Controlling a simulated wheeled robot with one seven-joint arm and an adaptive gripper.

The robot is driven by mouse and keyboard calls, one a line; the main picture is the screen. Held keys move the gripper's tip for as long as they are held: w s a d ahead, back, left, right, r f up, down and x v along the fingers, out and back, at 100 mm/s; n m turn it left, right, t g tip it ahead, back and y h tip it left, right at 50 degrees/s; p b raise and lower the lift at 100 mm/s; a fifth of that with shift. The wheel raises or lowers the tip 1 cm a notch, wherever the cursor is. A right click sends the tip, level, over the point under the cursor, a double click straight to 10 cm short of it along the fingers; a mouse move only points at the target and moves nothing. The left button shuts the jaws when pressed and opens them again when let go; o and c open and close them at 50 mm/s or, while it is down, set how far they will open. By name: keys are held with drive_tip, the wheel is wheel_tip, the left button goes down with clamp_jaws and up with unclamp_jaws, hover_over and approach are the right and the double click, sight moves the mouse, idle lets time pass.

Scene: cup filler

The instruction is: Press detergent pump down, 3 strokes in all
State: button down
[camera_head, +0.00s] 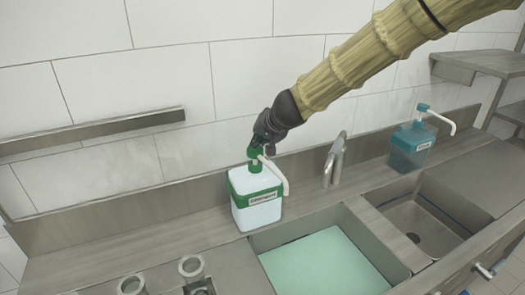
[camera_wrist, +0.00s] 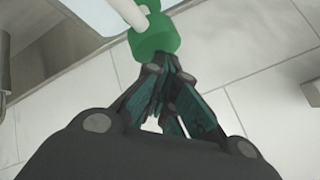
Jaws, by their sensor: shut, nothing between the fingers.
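The detergent bottle (camera_head: 256,210) is white with a green label band and stands upright on the counter behind the sink. Its green pump (camera_head: 255,163) with a white spout (camera_head: 277,174) is on top. In the wrist view the green pump head (camera_wrist: 154,37) is just beyond my fingertips, with the white spout (camera_wrist: 129,14) beside it. My gripper (camera_head: 262,146) is shut and empty, at the top of the pump; it also shows in the wrist view (camera_wrist: 166,62). The fingertips look against or very close to the pump head; I cannot tell if they touch.
A metal tap (camera_head: 335,160) stands right of the bottle, behind two sinks. The left sink holds pale green liquid or a panel (camera_head: 330,262). A blue dispenser (camera_head: 411,147) stands farther right. Metal cups (camera_head: 191,268) are at the front left. A wall rail (camera_head: 90,131) is at left.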

drive_tip(key=shift+r+p, duration=0.65)
drive_tip(key=shift+p, duration=0.2)
drive_tip(key=shift+r, duration=0.1)
wheel_tip(320, 180, up, 6)
drive_tip(key=p, duration=0.6)
idle(0.7)
